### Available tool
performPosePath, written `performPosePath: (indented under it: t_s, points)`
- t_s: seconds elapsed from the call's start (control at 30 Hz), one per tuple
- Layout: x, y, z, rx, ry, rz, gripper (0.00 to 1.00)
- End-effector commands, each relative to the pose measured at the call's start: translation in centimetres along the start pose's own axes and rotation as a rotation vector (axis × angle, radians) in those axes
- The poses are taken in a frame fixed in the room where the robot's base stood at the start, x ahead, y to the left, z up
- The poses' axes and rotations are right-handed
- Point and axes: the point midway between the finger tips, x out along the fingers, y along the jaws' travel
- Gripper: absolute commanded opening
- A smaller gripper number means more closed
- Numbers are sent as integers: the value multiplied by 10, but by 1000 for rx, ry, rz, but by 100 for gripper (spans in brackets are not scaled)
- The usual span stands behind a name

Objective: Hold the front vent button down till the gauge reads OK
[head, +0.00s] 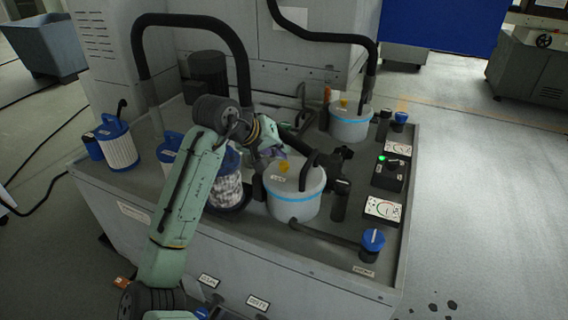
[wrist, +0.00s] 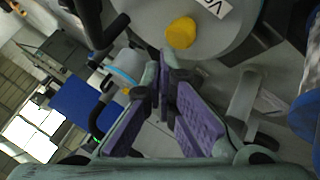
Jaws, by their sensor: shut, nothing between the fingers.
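The front canister (head: 293,203) has a grey lid, a blue band and a yellow vent button (head: 284,167) on top. In the wrist view the yellow button (wrist: 181,33) shows beside a partly cut-off label, just beyond my fingertips. My gripper (head: 268,153) is shut and empty, with purple pads whose tips (wrist: 165,78) meet near the lid. The tips look apart from the button; the exact gap is unclear. The front gauge (head: 382,209) has a white face with red marks; its reading is too small to tell.
A rear canister (head: 350,126) has its own yellow button (head: 343,102) and gauge (head: 398,148). A black switch box (head: 388,176) with a green light stands between the gauges. Black hoses (head: 190,20), a blue-capped filter (head: 117,148) and a pleated filter (head: 226,188) crowd the bench.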

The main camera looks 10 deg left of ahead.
Motion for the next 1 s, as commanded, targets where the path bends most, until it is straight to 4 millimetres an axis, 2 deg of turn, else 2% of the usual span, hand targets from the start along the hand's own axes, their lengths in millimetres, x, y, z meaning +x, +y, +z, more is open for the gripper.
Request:
performPosePath:
  t_s: [1.0]
  points:
    - [8, -6, 6, -1, -1, 0, 0]
